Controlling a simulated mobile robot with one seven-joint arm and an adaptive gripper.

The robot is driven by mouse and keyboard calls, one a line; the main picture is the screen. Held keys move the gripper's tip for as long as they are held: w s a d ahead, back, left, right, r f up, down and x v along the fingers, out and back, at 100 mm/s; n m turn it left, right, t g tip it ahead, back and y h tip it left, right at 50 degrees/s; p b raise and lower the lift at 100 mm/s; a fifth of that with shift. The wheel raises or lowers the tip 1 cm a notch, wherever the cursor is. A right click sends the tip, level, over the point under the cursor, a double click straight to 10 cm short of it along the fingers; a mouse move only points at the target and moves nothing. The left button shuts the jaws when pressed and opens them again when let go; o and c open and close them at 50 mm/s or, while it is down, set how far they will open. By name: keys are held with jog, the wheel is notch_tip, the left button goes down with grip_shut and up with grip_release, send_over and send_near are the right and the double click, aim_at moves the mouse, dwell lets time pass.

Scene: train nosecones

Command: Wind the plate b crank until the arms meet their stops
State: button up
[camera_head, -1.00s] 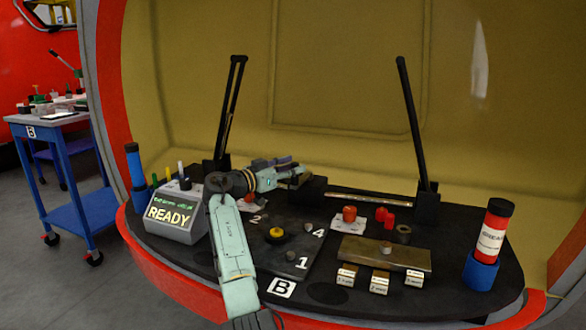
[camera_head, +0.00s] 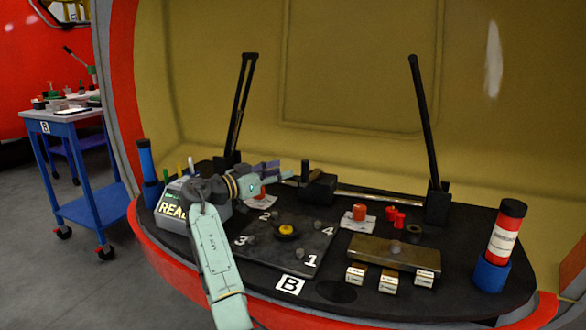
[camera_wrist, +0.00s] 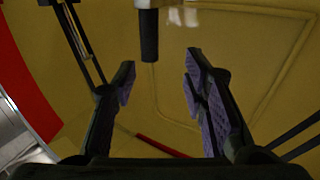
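Plate B is the dark table plate marked B (camera_head: 450,262). At its back a black block (camera_head: 318,190) sits on a metal rail, with a short upright black post that looks like the crank handle (camera_head: 305,171). A dark cylinder, likely that handle (camera_wrist: 148,32), shows at the top of the wrist view, ahead of the fingertips. Two black arms, left (camera_head: 240,105) and right (camera_head: 424,125), stand nearly upright, leaning slightly. My gripper (camera_head: 284,174) is left of the handle, and in the wrist view (camera_wrist: 160,82) its fingers are open and empty.
A numbered plate with a yellow knob (camera_head: 287,230) lies in front of my arm. A display box (camera_head: 172,208) is at left. A brass block (camera_head: 394,254), labelled small blocks, red parts and a grease tube (camera_head: 502,233) are at right. A yellow wall stands behind.

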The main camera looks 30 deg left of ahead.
jog(key=v, duration=0.4)
jog(key=shift+a+r, duration=0.1)
dwell(0.4)
